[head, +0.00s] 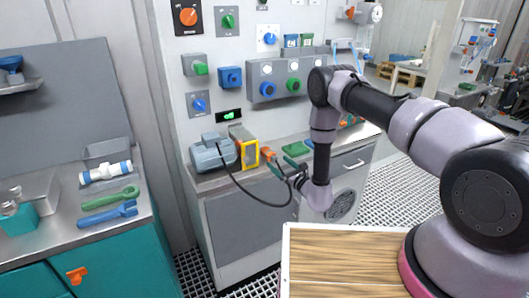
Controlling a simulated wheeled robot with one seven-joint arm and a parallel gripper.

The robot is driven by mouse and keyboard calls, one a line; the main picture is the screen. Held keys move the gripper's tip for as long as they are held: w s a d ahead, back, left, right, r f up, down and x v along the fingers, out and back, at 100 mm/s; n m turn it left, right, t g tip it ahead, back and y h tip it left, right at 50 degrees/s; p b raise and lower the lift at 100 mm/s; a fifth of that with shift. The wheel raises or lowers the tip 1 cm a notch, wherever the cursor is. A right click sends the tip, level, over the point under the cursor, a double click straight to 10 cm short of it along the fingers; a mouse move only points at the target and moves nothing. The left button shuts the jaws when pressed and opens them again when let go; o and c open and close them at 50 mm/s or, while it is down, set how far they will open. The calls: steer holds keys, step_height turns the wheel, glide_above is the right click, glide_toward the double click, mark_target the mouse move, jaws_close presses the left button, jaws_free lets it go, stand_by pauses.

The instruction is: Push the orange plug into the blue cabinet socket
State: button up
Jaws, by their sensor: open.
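A small orange piece (268,154), which looks like the plug, shows at the counter edge just beyond my gripper. A black cable (262,202) loops from the blue-grey motor unit (213,152) down past the counter front and up toward my wrist. My gripper (277,165) is open, pointing left at the orange piece; whether they touch cannot be told. A blue socket-like box (230,77) is on the light cabinet panel above the counter. A lower blue fitting (198,104) is also there; which one is the task's socket is unclear.
A yellow-framed block (248,153) stands beside the motor, close to my gripper. A green block (295,149) lies behind it. Knobs and buttons fill the panel (215,50). A left bench (60,238) holds wrenches. A wooden board (340,262) is in front.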

mark_target(269, 155)
steer(key=shift+x, duration=3.7)
jaws_close()
steer(key=shift+s, duration=0.1)
